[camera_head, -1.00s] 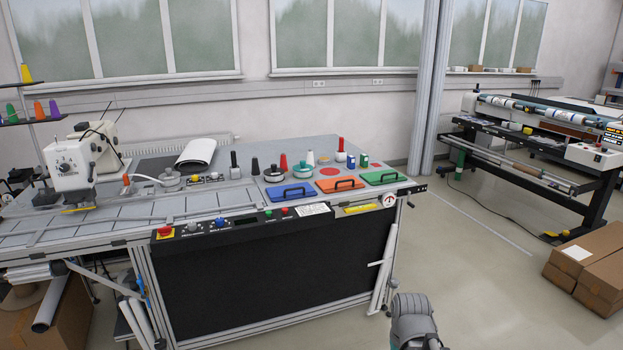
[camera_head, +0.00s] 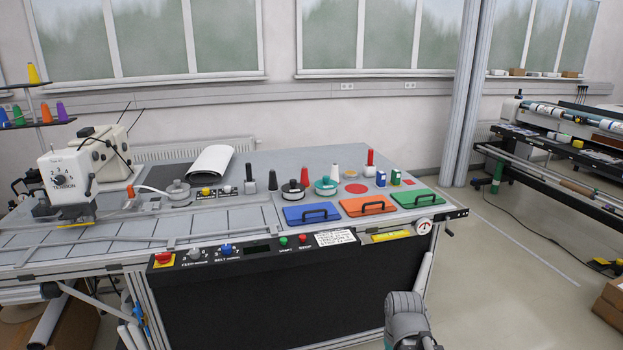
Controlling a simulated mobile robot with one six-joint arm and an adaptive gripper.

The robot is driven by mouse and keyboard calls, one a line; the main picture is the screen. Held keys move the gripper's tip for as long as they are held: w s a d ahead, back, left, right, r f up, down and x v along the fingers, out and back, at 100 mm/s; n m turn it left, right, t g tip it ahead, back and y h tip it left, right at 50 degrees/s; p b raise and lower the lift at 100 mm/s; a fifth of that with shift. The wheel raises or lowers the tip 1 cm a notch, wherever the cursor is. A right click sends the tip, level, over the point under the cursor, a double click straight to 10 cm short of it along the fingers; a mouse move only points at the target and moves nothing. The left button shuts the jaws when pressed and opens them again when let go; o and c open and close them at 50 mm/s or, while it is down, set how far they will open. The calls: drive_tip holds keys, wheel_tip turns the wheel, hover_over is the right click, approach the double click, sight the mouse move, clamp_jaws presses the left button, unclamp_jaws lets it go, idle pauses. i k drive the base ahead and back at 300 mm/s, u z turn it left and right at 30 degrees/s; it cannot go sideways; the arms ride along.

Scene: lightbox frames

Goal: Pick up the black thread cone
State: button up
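The black thread cone (camera_head: 273,180) stands upright on the grey worktable (camera_head: 283,160), left of a dark round spool-like part (camera_head: 293,190) and behind the blue lidded tray (camera_head: 311,214). A red cone (camera_head: 307,177) and a white cone (camera_head: 335,171) stand to its right. A black-topped upright piece on a light base (camera_head: 249,175) stands just to its left. Part of my grey arm shows at the bottom, in front of the table and well apart from the cone. My gripper's fingers are not in view.
An orange tray (camera_head: 367,205) and a green tray (camera_head: 418,198) line the table's front right. A control panel (camera_head: 250,250) with knobs runs along the front edge. A sewing machine (camera_head: 70,185) stands at left. Open floor (camera_head: 500,270) lies to the right, with a cable.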

sight(273, 179)
drive_tip(key=u, duration=0.1)
drive_tip(key=i, duration=1.55)
drive_tip(key=u, duration=0.05)
